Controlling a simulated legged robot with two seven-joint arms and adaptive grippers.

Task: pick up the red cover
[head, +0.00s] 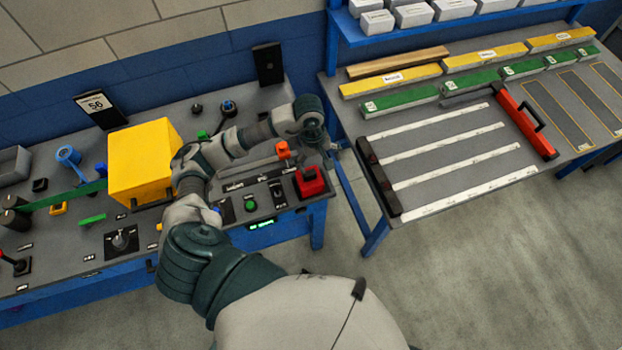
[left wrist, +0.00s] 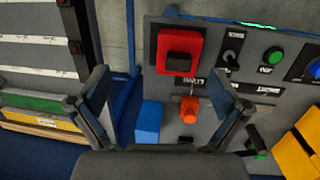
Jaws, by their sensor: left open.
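A red, box-like cover (head: 309,181) sits at the right front corner of the control bench. I cannot tell for sure which one is the task's cover. My left gripper (head: 322,142) is open and empty above the bench's right edge. It shows in the left wrist view too (left wrist: 160,88). My right gripper is not in view.
A yellow box (head: 142,160) stands on the bench among knobs and switches. A second table (head: 450,140) at the right holds white strips, green and yellow bars and a red handled piece (head: 525,122). A gap with floor separates bench and table.

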